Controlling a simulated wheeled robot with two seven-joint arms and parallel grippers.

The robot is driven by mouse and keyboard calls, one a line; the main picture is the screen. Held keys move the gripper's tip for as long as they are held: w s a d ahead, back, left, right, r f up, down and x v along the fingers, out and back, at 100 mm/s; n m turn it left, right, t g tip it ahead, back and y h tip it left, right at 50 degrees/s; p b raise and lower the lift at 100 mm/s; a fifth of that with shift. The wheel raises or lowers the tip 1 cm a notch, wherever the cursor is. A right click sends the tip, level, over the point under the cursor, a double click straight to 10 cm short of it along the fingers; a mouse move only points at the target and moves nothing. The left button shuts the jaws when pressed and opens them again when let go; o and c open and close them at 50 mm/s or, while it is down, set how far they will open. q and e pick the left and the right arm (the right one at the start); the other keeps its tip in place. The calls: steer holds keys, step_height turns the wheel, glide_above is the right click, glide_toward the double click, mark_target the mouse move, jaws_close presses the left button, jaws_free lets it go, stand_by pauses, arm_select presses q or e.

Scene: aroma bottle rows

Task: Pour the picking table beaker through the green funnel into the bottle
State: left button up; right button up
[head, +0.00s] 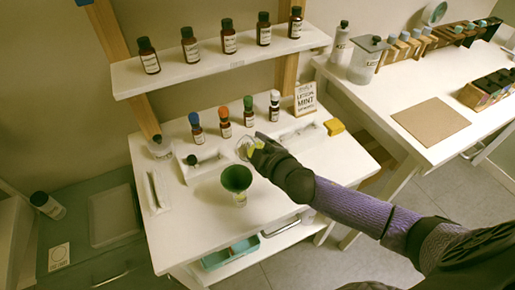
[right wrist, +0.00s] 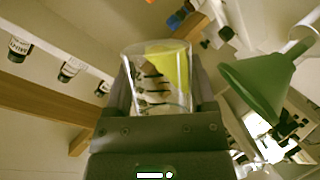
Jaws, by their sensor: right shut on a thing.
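The green funnel (head: 236,177) sits mouth up near the front middle of the white table, on top of a small pale bottle (head: 240,199) that it mostly hides. The funnel also shows at the right of the right wrist view (right wrist: 258,85). My right gripper (head: 252,146) is shut on the clear glass beaker (head: 242,150), just behind and right of the funnel and apart from it. The beaker fills the middle of the right wrist view (right wrist: 150,85), between the jaws, with yellow seen through its glass. I cannot tell its contents or exact tilt. My left gripper is out of view.
Small bottles with coloured caps (head: 224,122) stand in a row behind the beaker. A shelf (head: 215,60) with dark bottles is above them. White trays (head: 203,163) and a yellow block (head: 334,126) lie nearby.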

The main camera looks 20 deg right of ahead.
steer(key=shift+f, duration=0.15)
steer(key=shift+r+n+t+h+b, duration=0.3)
steer(key=shift+r+n+h+b, duration=0.15)
steer(key=shift+n, duration=0.25)
steer(key=shift+f+n+t+b, duration=0.3)
steer(key=shift+f+n+b, duration=0.1)
steer(key=shift+n+b, duration=0.3)
steer(key=shift+a+r+h, duration=0.15)
steer(key=shift+a+h, duration=0.05)
steer(key=shift+h, duration=0.15)
steer(key=shift+s+a+r+n+t, duration=0.2)
steer(key=shift+a+r+n+t, duration=0.1)
steer(key=shift+n, duration=0.3)
stand_by(1.2)
steer(key=shift+a+r+n+t, duration=0.15)
steer(key=shift+r+n+t, duration=0.15)
steer(key=shift+n, duration=0.3)
stand_by(1.7)
steer(key=shift+s+a+f+n+h+b, duration=0.1)
steer(key=shift+a+f+n+h+b, duration=0.15)
steer(key=shift+n+h, duration=0.2)
stand_by(1.5)
